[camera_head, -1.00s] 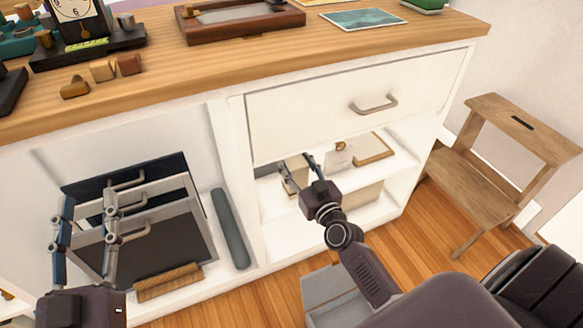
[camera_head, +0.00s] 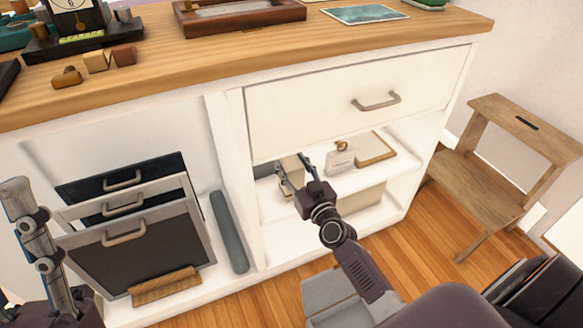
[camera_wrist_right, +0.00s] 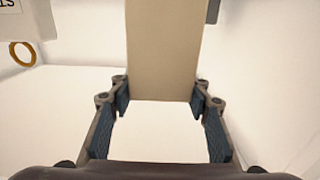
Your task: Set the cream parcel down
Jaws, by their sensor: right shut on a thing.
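The cream parcel (camera_head: 291,168) is in the open shelf compartment below the drawer, at its left side. My right gripper (camera_head: 296,172) is shut on it, one finger at each side. In the right wrist view the parcel (camera_wrist_right: 163,48) stands between the two blue finger pads (camera_wrist_right: 160,104), over a white surface. I cannot tell whether its base touches the shelf (camera_head: 376,180). My left gripper (camera_head: 32,225) is at the left edge of the head view, apart from the parcel; its opening is unclear.
A tagged item (camera_head: 341,160) and a flat wooden-edged board (camera_head: 375,148) share the shelf right of the parcel. A larger cream box (camera_head: 362,196) is below. The closed drawer (camera_head: 350,100) hangs above. A wooden step stool (camera_head: 500,165) stands right.

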